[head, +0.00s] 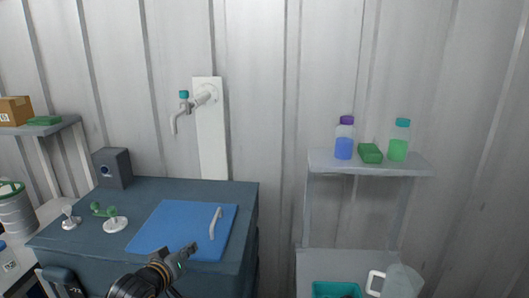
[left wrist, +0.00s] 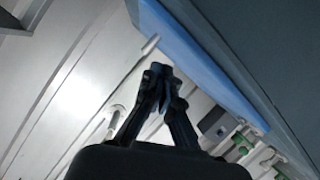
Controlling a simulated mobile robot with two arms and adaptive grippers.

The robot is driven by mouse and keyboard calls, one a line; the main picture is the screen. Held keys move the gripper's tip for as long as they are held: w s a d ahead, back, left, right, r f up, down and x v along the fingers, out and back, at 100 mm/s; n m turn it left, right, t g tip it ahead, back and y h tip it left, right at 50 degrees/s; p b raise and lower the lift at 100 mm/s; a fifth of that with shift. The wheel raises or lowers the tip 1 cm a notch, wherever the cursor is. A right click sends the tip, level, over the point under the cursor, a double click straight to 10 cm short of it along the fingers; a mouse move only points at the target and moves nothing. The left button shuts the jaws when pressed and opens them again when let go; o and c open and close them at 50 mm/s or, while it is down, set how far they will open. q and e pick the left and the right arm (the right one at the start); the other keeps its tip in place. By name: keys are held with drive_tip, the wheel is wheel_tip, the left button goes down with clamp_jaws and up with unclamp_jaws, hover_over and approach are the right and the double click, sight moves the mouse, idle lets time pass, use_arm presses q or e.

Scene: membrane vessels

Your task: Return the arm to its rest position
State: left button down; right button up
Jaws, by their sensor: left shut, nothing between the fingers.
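My left gripper (head: 187,251) shows at the bottom of the head view, in front of the dark cabinet (head: 247,222). It is shut and empty. It also shows in the left wrist view (left wrist: 160,70), with its fingers together. In the head view the gripper tip is near the front edge of the blue panel (head: 170,222) with a white handle (head: 215,223) on the cabinet top. The blue panel also shows in the left wrist view (left wrist: 195,55), beyond the fingers. My right gripper is in neither view.
A grey shelf (head: 395,169) at right holds a blue-filled bottle (head: 344,140), a green block (head: 370,153) and a green-filled bottle (head: 399,142). Below stand a teal bin (head: 336,290) and a pitcher (head: 402,283). A tap (head: 184,107) is on the wall. A dark box (head: 112,168) sits on the cabinet.

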use_arm(q)
drive_tip(key=s+d+f+m+g+y, duration=0.1)
drive_tip(key=s+d+f+g, duration=0.1)
drive_tip(key=s+f, duration=0.5)
drive_tip(key=s+d+f+m+g, duration=0.1)
drive_tip(key=s+f+m+g, duration=0.15)
drive_tip(key=s+f, duration=0.45)
drive_tip(key=s+f+m+g+y, duration=0.1)
drive_tip(key=s+f+g, duration=0.15)
drive_tip(key=s, duration=0.95)
drive_tip(key=s+f+m+g, duration=0.1)
drive_tip(key=s+g, duration=0.2)
drive_tip(key=s, duration=0.8)
wheel_tip(320, 180, down, 26)
drive_tip(key=s+g, duration=0.2)
drive_tip(key=s+a+f, duration=0.3)
drive_tip(key=s+f, duration=1.3)
drive_tip(key=shift+s+a+g, duration=0.15)
drive_tip(key=shift+g, duration=0.25)
